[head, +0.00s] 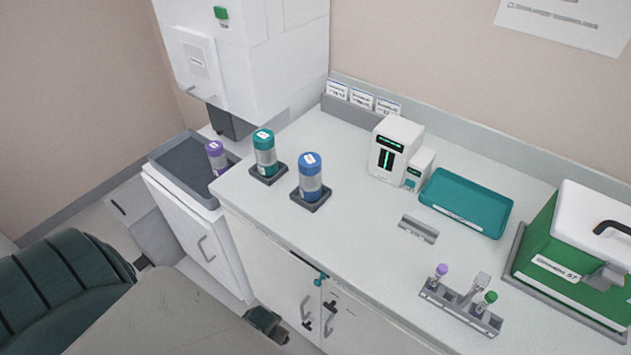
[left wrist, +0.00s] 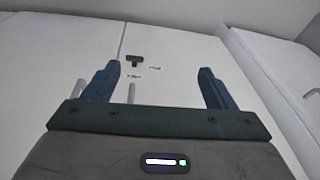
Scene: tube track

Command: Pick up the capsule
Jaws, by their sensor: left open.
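Three upright capsules with coloured caps are in the head view. A teal capsule (head: 264,154) and a blue capsule (head: 310,178) stand in dark square holders on the white counter. A purple-capped capsule (head: 216,157) stands at the grey-topped unit to their left, its lower part partly hidden. My left gripper (left wrist: 160,69) is open and empty in the left wrist view, facing white cabinet doors. It is away from all the capsules, and none shows in that view. My right gripper is not identifiable.
The counter (head: 360,240) also holds a white device (head: 396,150), a teal tray (head: 466,202), a small rack (head: 460,306) with purple- and green-capped tubes, and a green box (head: 575,250) with a white lid. A white wall machine (head: 250,60) stands at the back left.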

